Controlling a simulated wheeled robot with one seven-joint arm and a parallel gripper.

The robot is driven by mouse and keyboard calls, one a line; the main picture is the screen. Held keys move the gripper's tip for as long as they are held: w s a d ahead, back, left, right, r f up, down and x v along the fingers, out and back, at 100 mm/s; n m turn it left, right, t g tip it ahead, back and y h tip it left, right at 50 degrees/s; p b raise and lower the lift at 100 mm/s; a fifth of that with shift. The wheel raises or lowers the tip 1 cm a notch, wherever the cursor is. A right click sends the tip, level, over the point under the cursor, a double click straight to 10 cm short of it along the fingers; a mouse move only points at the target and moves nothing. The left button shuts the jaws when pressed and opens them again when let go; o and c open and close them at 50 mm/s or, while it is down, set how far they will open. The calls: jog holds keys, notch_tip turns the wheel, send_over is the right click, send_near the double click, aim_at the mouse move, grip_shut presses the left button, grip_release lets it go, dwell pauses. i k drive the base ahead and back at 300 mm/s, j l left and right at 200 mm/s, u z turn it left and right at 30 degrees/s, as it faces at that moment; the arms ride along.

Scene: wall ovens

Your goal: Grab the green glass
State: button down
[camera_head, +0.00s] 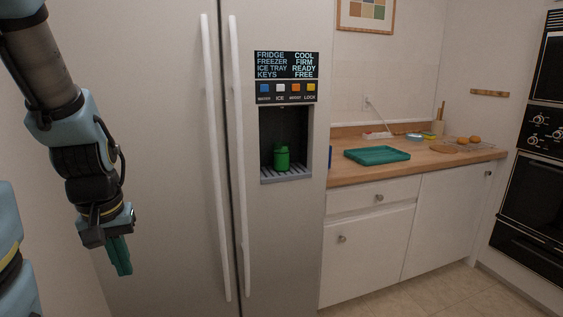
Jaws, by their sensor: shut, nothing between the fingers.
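The green glass (281,157) stands upright on the grey slotted tray inside the dispenser recess of the fridge (180,130). My gripper (122,268) hangs at the left, pointing down, in front of the left part of the fridge. It is shut and empty, to the left of the glass, lower in the picture and apart from it. Nothing hides the front of the glass.
Two long white door handles (240,150) run down the fridge between my gripper and the recess. To the right, a wooden counter (345,172) holds a teal tray (377,155) and small items. Wall ovens (535,150) stand at the far right.

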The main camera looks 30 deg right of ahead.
aim_at(280, 154)
jog(key=u, duration=0.4)
jog(key=l+u, duration=0.3)
jog(key=u, duration=0.15)
jog(key=k+l+u, duration=0.1)
jog(key=l+u, duration=0.15)
jog(key=u, duration=0.15)
jog(key=k+l+u, duration=0.15)
jog(key=l+u, duration=0.15)
jog(key=u, duration=0.15)
jog(key=k+l+u, duration=0.3)
jog(key=k+l, duration=0.55)
jog(key=l, duration=0.15)
jog(key=k+l+u, duration=0.3)
jog(key=k+l, duration=0.5)
jog(key=k, duration=0.15)
